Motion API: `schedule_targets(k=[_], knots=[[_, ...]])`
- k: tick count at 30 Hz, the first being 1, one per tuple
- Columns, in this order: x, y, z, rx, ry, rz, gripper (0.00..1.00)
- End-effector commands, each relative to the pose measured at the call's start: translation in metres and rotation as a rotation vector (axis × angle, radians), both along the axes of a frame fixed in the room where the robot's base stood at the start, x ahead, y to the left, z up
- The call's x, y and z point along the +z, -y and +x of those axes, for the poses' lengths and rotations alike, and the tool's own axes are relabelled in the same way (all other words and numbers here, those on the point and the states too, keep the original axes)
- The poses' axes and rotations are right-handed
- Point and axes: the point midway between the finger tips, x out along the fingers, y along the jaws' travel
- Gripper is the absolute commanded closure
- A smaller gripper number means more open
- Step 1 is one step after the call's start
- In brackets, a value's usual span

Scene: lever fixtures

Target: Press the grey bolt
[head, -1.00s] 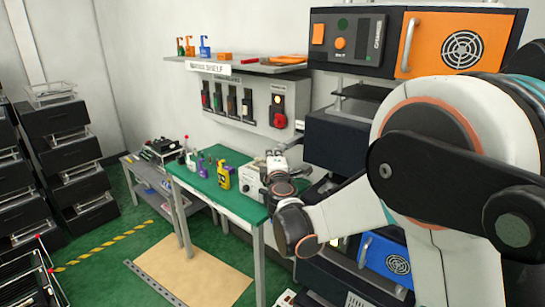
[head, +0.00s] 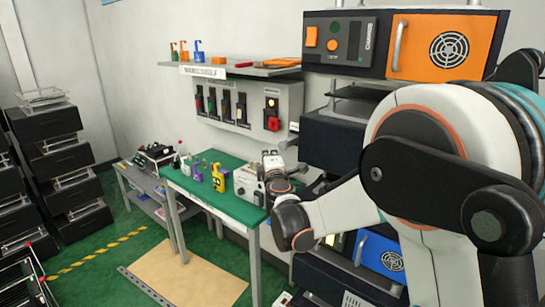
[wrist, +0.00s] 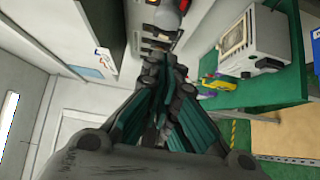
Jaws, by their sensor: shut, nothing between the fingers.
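I cannot pick out a grey bolt for certain in either view. A grey wall panel (head: 218,127) carries several dark upright fixtures and, at its right end, a red fixture (head: 272,122). The panel's dark fixtures also seem to show beyond my fingers at the top of the wrist view (wrist: 158,30). My gripper (head: 271,158) is in front of the wall, below the panel's right end and above the right end of the green table. In the wrist view my gripper (wrist: 165,68) is shut and empty, its fingertips toward the panel and apart from it as far as I can tell.
The green table (head: 215,203) holds a yellow item (head: 219,178), a purple item (head: 197,173) and a light grey box (head: 250,185). A shelf (head: 240,72) hangs above the panel. A dark rack with an orange cabinet (head: 440,46) stands close on the right.

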Motion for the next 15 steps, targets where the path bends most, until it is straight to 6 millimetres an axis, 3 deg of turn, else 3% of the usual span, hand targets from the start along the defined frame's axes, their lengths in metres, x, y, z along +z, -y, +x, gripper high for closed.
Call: schedule_targets(k=[3,9,15], knots=[[0.001,0.003,-0.029,0.002,0.0,0.0,1.0],[0.001,0.008,-0.069,0.001,0.0,0.0,1.0],[0.0,0.011,-0.093,0.002,0.0,0.0,1.0]])
